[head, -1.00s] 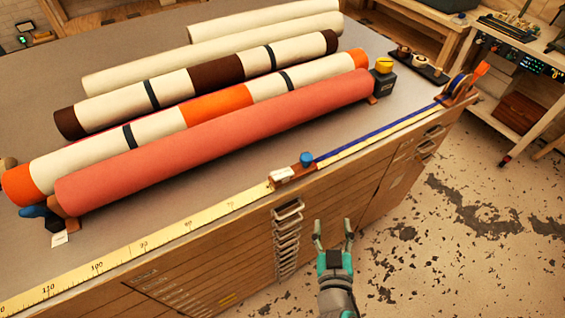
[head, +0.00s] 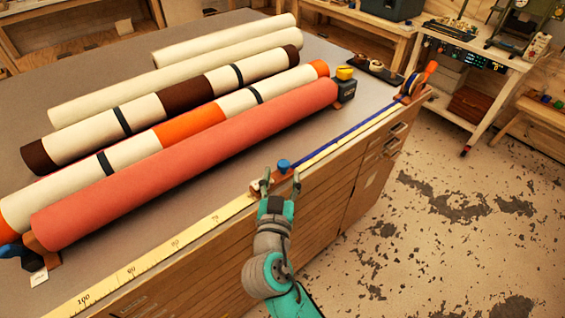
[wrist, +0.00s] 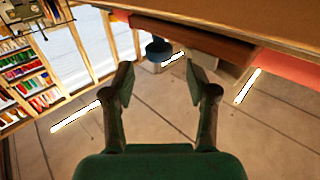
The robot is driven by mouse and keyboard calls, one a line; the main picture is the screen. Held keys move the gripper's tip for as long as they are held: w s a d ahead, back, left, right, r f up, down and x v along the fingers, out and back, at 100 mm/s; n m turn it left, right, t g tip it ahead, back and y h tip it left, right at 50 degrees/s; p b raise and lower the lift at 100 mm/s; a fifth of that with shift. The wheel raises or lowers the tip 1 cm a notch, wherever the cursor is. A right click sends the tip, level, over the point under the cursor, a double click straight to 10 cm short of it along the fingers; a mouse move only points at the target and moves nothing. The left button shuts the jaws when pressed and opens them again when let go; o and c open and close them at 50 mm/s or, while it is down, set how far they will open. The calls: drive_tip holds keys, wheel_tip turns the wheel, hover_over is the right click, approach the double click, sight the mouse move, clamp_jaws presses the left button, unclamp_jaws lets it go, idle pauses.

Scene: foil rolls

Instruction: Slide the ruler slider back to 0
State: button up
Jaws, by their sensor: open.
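The ruler (head: 170,242) is a long cream strip along the table's front edge, its numbers falling toward the far right. The slider (head: 284,177), a brown block with a blue knob (head: 284,165), sits partway along it. A blue strip (head: 340,137) runs from the slider to a wooden stand (head: 411,88) at the far end. My gripper (head: 281,180) is open at the slider, with a finger on each side of the knob in the head view. In the wrist view the knob (wrist: 158,49) shows between the fingertips (wrist: 159,75); contact cannot be told.
A salmon roll (head: 190,160) and several cream, orange and brown rolls lie on the table behind the ruler. A black tape measure with a yellow top (head: 345,84) sits at the salmon roll's far end. Open floor (head: 430,220) lies right of the drawers.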

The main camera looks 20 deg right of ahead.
sight(283, 167)
drive_tip(key=shift+x, duration=2.45)
clamp_jaws()
